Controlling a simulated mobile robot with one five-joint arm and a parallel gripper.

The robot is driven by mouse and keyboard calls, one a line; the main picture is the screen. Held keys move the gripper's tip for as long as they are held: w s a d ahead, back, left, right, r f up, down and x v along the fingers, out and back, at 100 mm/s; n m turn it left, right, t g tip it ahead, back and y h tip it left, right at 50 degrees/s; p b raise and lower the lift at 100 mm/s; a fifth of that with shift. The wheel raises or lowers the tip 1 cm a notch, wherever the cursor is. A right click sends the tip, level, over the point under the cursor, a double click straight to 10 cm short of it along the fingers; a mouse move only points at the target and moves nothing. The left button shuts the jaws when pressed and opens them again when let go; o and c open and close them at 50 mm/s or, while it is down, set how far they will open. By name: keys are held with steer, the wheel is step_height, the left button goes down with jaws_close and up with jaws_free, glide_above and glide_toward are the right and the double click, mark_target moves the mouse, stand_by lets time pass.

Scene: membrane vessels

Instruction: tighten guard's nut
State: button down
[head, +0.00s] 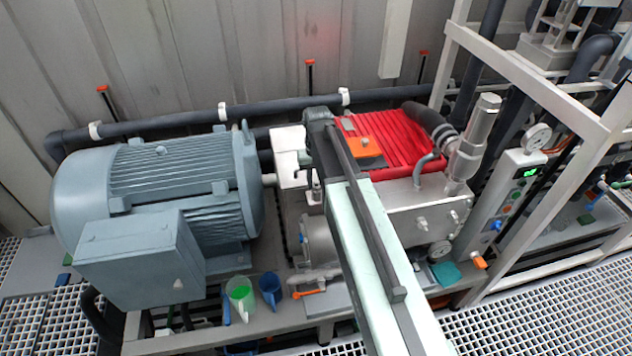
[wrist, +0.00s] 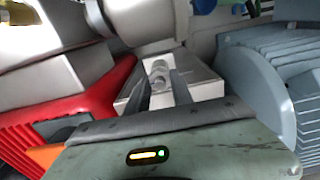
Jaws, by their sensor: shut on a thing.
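The guard is a pale grey box (head: 288,138) between the big motor and the red-topped pump. In the wrist view the guard (wrist: 206,84) lies straight ahead, beyond my wrist housing. A round metal nut (wrist: 158,68) shows on the guard between my two fingers. My gripper (wrist: 161,80) is shut on the nut, with one finger on each side. The fingers partly cover the nut's sides, and its thread cannot be made out. In the head view my arm hides the nut and the fingertips cannot be told clearly.
The blue-grey motor (head: 160,195) stands left of the guard. A pipe (head: 270,110) runs behind.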

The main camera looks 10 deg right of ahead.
mark_target(316, 184)
stand_by(0.3)
steer(key=c, duration=1.1)
jaws_free()
step_height(316, 184, up, 8)
steer(key=p, duration=0.8)
steer(key=shift+f, duration=0.1)
